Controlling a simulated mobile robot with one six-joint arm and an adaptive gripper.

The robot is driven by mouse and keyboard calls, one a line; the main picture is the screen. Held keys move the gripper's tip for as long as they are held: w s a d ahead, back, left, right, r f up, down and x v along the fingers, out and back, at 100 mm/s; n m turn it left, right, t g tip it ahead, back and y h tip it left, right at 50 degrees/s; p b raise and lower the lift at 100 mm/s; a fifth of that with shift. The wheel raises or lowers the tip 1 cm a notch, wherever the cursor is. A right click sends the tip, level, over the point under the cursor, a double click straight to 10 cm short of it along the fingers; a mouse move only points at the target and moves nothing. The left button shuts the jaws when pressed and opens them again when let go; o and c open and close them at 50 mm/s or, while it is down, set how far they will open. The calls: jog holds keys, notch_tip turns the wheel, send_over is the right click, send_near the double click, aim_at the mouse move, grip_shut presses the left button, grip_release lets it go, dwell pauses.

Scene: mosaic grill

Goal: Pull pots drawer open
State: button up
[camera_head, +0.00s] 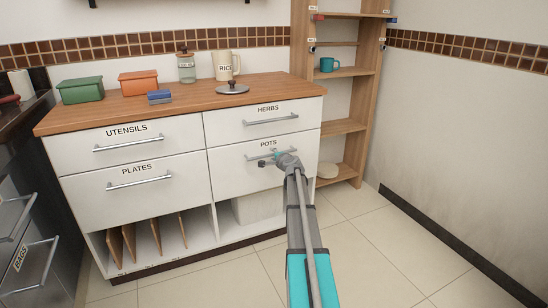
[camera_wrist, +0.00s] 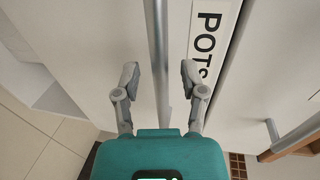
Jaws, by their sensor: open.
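The pots drawer (camera_head: 232,172) is a white front labelled POTS in the lower right of the cabinet, and it looks shut, flush with its neighbours. Its label also shows in the wrist view (camera_wrist: 207,42). Its handle (camera_head: 254,158) is a straight metal bar, partly hidden by my gripper in the head view. My gripper (camera_wrist: 160,75) is open at this handle. In the wrist view the bar (camera_wrist: 158,40) runs between the two fingers, with a gap on each side. I cannot tell how deep the bar sits between them.
The herbs drawer (camera_head: 230,126) is above, and the utensils (camera_head: 75,150) and plates (camera_head: 90,195) drawers are to the left, all shut. Open compartments (camera_head: 205,225) lie below. A wooden shelf (camera_head: 340,128) stands at the right. The tiled floor (camera_head: 385,245) in front is clear.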

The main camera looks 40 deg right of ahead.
jog(key=shift+w, duration=0.3)
